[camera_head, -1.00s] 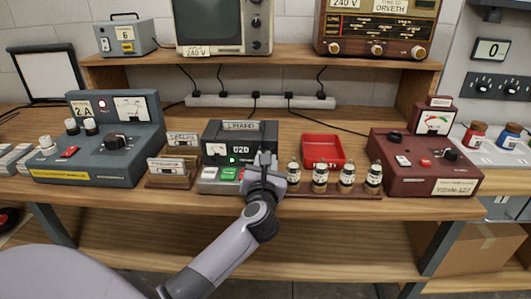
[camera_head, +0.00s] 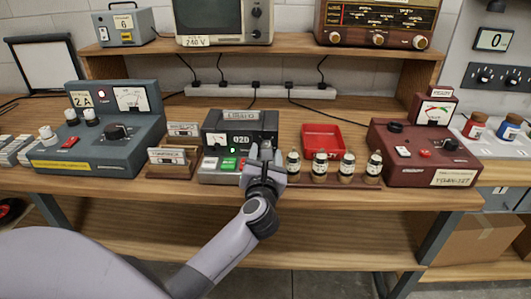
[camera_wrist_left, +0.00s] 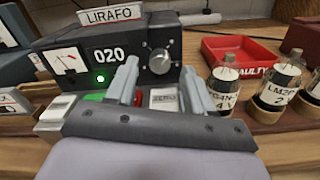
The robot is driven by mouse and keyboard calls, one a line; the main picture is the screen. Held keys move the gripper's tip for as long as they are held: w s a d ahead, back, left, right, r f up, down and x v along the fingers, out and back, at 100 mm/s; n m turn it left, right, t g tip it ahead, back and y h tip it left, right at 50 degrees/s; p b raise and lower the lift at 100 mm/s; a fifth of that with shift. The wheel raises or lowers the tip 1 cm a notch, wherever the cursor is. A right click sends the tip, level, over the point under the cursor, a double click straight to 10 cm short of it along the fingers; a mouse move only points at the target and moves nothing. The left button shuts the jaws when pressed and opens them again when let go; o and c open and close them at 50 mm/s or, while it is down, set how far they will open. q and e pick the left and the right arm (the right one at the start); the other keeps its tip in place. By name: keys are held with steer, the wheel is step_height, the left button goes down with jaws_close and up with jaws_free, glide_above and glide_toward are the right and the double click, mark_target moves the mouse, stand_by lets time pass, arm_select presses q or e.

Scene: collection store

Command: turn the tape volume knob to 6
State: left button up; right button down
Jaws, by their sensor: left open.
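The tape machine is a black box (camera_head: 241,122) with a "LIRAFO" label on top, a meter, a "020" counter and a lit green lamp. In the left wrist view its grey round knob (camera_wrist_left: 160,60) is on the front panel, right of the counter. I cannot read the knob's setting. My left gripper (camera_head: 265,151) is in front of the machine's right part. In the left wrist view its two fingers (camera_wrist_left: 158,84) are spread, one either side of the knob's line, empty and apparently short of it. The knob is mostly hidden in the head view. My right gripper is not in view.
Green, red and white buttons sit below the panel, close under the fingers. A blue-grey console (camera_head: 95,135) and a maroon device (camera_head: 425,150) flank the bench.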

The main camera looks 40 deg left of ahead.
arm_select(q)
steer(key=v, duration=0.5)
steer(key=shift+s+d, duration=0.15)
steer(key=shift+s, duration=0.1)
steer(key=s+d+f+m+t+h+p, duration=0.15)
steer(key=s+d+f+m+h, duration=0.3)
steer(key=m, duration=0.95)
steer(key=s+d+f+m+t+h+b, duration=0.1)
steer(key=s+d+f+m+t+h, duration=0.15)
steer(key=d+m+h, duration=0.75)
steer(key=s+a+f+m+g+y+p, duration=0.1)
steer(key=s+a+f+m+g+y, duration=0.2)
steer(key=s+f+m+g, duration=0.6)
steer(key=s+f+m, duration=0.4)
steer(key=f+m, duration=0.3)
steer(key=m, duration=0.1)
steer(key=shift+a, duration=0.4)
